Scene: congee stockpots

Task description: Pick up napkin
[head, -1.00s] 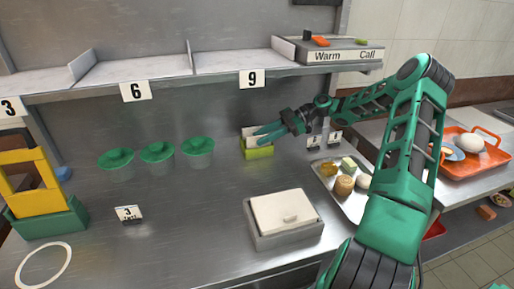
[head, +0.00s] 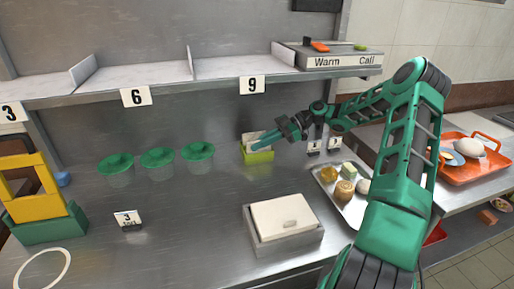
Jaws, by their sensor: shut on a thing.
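A small lime-green holder (head: 259,157) stands on the steel counter, below the number 9 sign. White napkin (head: 252,137) shows upright at its back. My gripper (head: 258,144) reaches in from the right with its fingers at the holder's top. The fingers are shut on the napkin, and they hide part of it. The napkin still appears to be in or just above the holder; I cannot tell which.
A lidded box (head: 284,217) stands in front. A metal tray of food (head: 336,182) is at right, with small number cards (head: 314,147) behind it. Several green-lidded cups (head: 157,158) stand left. A shelf (head: 200,78) overhangs the back.

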